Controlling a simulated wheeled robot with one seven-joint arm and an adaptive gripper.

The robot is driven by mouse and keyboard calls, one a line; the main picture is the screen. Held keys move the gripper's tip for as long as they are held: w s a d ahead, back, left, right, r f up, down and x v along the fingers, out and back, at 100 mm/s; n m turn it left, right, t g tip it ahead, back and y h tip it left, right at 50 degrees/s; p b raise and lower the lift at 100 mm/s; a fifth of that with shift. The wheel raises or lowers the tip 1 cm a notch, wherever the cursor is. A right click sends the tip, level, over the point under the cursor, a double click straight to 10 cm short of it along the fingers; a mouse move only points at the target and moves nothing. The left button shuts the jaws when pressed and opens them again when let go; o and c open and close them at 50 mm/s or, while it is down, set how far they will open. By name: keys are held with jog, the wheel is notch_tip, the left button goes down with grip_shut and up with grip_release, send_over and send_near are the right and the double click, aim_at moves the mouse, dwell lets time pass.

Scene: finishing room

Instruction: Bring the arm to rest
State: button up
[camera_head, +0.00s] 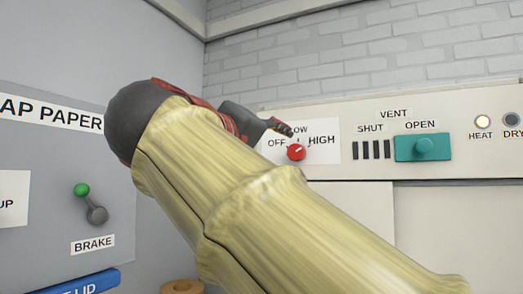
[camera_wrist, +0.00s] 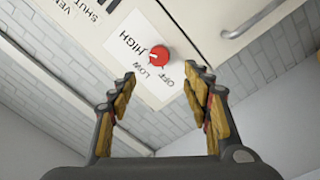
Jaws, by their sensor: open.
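My arm, covered in a yellowish sleeve, crosses the head view from the lower right to the upper left. My gripper (camera_head: 283,128) shows beyond it, close to the red knob (camera_head: 296,152) on the pale panel. In the wrist view my gripper (camera_wrist: 164,84) is open, its two yellow-padded fingers well apart with nothing between them. The red knob also shows in the wrist view (camera_wrist: 159,56), just beyond the fingertips and apart from them. Its label reads OFF, LOW and HIGH. The knob's white mark is too small to read surely.
Right of the knob are vent slots (camera_head: 371,150), a teal slider (camera_head: 423,147) marked OPEN, a lit HEAT lamp (camera_head: 482,121) and a dark DRY lamp (camera_head: 512,119). At left a grey panel carries a green-tipped BRAKE lever (camera_head: 90,204). A blue lid label (camera_head: 78,284) lies below.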

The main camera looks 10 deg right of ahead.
jog(key=shift+s+a, duration=0.1)
dwell(0.5)
jog(key=w+a+f+n+y, duration=0.3)
jog(key=a+f, duration=0.2)
jog(key=f, duration=0.3)
jog(key=w+a+f+n+y, duration=0.2)
jog(key=a+f+y, duration=0.15)
jog(key=f, duration=0.45)
jog(key=s+f+g+y, duration=0.2)
jog(key=s+f+g, duration=0.15)
jog(key=f, duration=1.25)
jog(key=s+d+f+m+g+y, duration=0.1)
jog(key=s+d+f+g, duration=0.2)
jog(key=f, duration=0.5)
jog(key=s+d+f+m+g+y, duration=0.1)
jog(key=s+d+f, duration=0.1)
jog(key=s+f, duration=0.5)
jog(key=s+d+f+m+g+y, duration=0.1)
jog(key=s+d+f, duration=0.2)
jog(key=f, duration=0.5)
jog(key=s+d+f+m+b, duration=0.1)
jog(key=s+d+f+m, duration=0.3)
jog(key=s+d+f, duration=0.3)
jog(key=shift+s+d+f+m, duration=0.3)
jog(key=shift+s+d+f, duration=0.15)
jog(key=shift+s, duration=0.55)
